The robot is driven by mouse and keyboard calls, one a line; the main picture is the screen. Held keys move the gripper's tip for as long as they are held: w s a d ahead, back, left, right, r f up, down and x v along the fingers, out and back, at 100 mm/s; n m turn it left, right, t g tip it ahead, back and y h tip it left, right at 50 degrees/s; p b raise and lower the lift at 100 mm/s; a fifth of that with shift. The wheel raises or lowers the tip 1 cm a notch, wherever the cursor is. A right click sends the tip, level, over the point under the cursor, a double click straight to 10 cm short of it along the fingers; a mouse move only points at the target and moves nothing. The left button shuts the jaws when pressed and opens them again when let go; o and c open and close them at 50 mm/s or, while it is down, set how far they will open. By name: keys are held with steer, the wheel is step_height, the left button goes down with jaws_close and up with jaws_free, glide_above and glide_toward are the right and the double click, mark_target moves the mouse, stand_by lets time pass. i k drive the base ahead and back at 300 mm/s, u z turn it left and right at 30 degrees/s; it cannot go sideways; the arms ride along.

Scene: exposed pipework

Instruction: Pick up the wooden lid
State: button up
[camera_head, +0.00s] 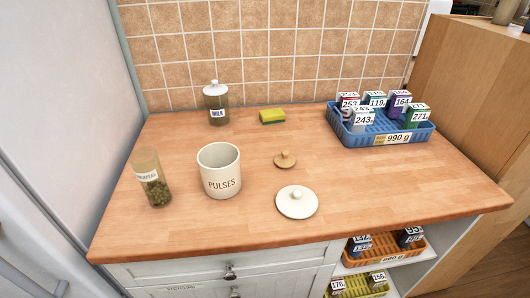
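The wooden lid (285,160) is a small round light-brown disc with a knob on top. It lies flat, knob up, on the wooden counter (390,190), near the middle. A larger cream lid (297,203) with a round knob lies just in front of it. The open cream canister (220,172) marked PULSES stands to its left. My gripper is not in view.
A glass jar (154,180) of green contents stands at the left, and a jar marked MILK (216,104) at the back. A yellow-green sponge (272,117) lies near the tiled wall. A blue basket (385,139) of labelled boxes sits back right. The counter's front right is clear.

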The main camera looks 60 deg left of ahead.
mark_target(284, 160)
steer(key=u, duration=0.9)
steer(key=i, duration=0.85)
steer(key=u, duration=0.9)
